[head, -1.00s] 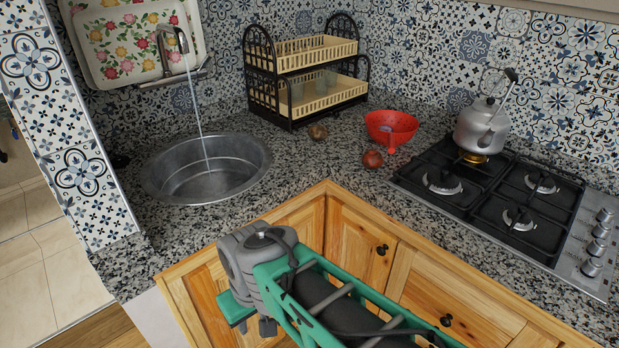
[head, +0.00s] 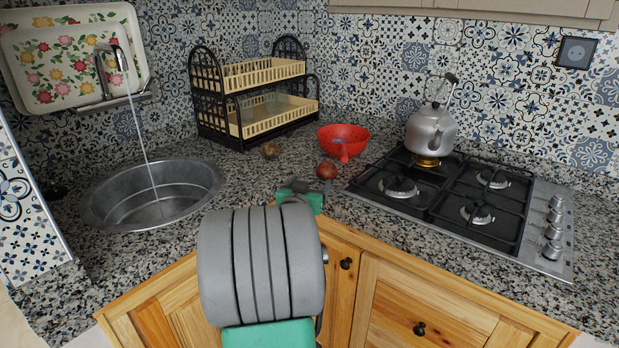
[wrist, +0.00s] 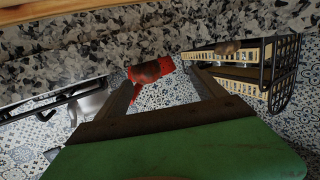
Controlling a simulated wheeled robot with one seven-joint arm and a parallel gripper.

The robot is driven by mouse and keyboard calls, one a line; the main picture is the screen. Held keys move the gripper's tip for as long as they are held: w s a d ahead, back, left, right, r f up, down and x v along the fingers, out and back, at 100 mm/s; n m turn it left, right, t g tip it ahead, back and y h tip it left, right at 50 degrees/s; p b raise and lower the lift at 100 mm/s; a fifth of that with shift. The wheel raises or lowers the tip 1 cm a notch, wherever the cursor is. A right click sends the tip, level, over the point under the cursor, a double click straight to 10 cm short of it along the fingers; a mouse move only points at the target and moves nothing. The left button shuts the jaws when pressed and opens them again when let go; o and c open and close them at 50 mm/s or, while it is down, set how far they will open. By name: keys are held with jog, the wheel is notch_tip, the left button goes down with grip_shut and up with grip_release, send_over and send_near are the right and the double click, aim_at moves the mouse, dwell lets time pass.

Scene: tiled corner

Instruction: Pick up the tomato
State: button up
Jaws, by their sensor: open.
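The tomato (head: 327,169) is small, round and dark red. It sits on the speckled counter in front of the red colander (head: 343,141). In the wrist view, which looks upside down, the tomato (wrist: 147,72) shows in front of the colander, between the finger directions and nearer the left finger. My gripper (wrist: 162,74) is open, with nothing between its fingers. In the head view my arm reaches over the counter's front edge, and the gripper end (head: 318,188) is just short of the tomato, partly hidden by my wrist.
A brown round item (head: 269,150) lies left of the tomato, before the dish rack (head: 255,122). The gas hob (head: 430,205) with a kettle (head: 431,130) is to the right. The sink (head: 150,195), water running, is to the left.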

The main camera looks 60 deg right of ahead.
aim_at(325, 172)
jog(key=d, duration=0.2)
jog(key=s+d+h, duration=0.1)
jog(key=shift+d+r+g, duration=0.15)
jog(key=shift+r+g, duration=0.15)
jog(key=shift+r, duration=0.1)
jog(key=x, duration=0.4)
jog(key=s+x, duration=0.1)
jog(key=x, duration=0.1)
jog(key=shift+w+d+r+p, duration=0.1)
jog(key=shift+d+p, duration=0.3)
jog(key=shift+d, duration=0.1)
jog(key=shift+a, duration=0.1)
jog(key=c, duration=1.6)
